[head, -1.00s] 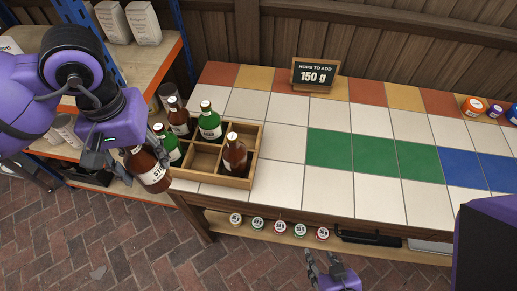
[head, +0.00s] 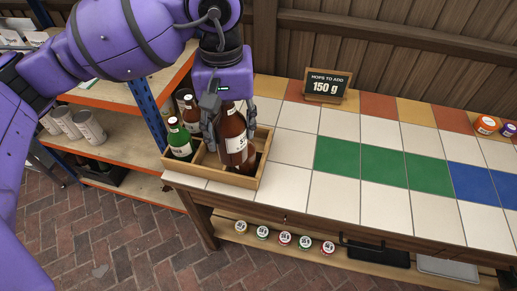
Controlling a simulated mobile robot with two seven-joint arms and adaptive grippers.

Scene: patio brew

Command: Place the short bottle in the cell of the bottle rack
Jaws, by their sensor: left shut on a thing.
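My left gripper (head: 230,128) is shut on a brown bottle (head: 234,140) with a white label, held upright over the wooden bottle rack (head: 212,180). The bottle covers part of the rack's cells, and I cannot tell whether its base is inside a cell or above it. Another brown bottle (head: 250,163) stands in the rack at the right, partly hidden behind the held one. My right gripper is out of view.
The rack sits at the left end of the tiled counter (head: 290,175); the counter to its right is clear. A sign (head: 326,85) stands at the back. Shelves with cans (head: 88,126) are at the left.

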